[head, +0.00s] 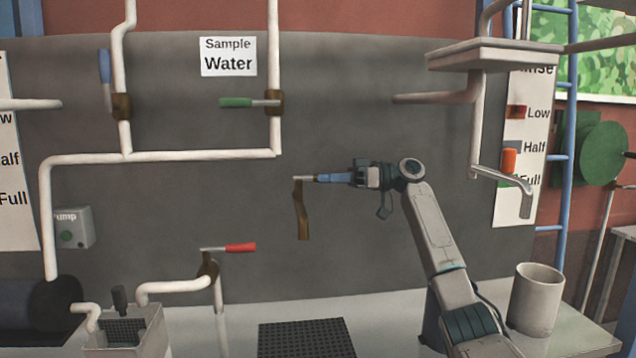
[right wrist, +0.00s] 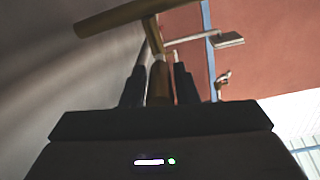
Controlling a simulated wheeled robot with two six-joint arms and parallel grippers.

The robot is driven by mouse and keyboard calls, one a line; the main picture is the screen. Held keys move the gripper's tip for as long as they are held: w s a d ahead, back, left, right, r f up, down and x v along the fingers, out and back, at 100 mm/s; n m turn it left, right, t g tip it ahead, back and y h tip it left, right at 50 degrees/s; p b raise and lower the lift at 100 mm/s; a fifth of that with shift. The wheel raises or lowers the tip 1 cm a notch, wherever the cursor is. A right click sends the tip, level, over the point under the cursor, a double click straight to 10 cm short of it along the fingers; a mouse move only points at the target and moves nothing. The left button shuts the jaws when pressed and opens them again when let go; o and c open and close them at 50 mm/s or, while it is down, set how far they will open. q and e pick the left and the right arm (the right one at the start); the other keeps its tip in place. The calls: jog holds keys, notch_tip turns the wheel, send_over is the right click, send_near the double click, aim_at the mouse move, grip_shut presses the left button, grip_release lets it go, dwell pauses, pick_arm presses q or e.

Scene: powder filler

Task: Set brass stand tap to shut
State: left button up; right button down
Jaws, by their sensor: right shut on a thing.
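The brass stand tap (head: 302,215) shows in the head view as a slim brown-gold piece in front of the grey panel, its lower end pointing down. Its lever side runs to the right at the top, roughly level. My right gripper (head: 318,178) reaches it from the right and is shut on the tap's lever. In the right wrist view, the brass-coloured lever (right wrist: 159,82) lies between the two dark fingers, and a brass bar crosses above their tips. The fingers hide part of the lever. My left gripper is not in view.
A red-handled tap (head: 240,247) is at lower left. A green-handled tap (head: 236,102) and a blue-handled tap (head: 105,68) sit on white pipes above. A bent metal spout (head: 510,180), a beaker-like pot (head: 536,298) and a dark grid (head: 305,340) are nearby.

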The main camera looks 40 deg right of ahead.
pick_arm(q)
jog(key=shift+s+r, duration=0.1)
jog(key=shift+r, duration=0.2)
pick_arm(e)
jog(key=shift+w+n+g, duration=0.15)
jog(key=shift+n+g, duration=0.15)
jog(key=shift+g, duration=0.1)
jog(key=c, duration=1.1)
grip_release()
jog(key=shift+w, duration=0.1)
jog(key=shift+d, duration=0.15)
jog(key=shift+s+d+f, duration=0.1)
jog(key=shift+s+d, duration=0.1)
jog(key=shift+d, duration=0.1)
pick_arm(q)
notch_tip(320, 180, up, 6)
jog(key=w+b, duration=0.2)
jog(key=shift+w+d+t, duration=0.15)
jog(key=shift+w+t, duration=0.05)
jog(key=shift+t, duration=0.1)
pick_arm(e)
jog(key=shift+v, duration=5)
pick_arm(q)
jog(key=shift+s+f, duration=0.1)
pick_arm(e)
jog(key=shift+w+f, duration=0.1)
jog(key=shift+f, duration=0.1)
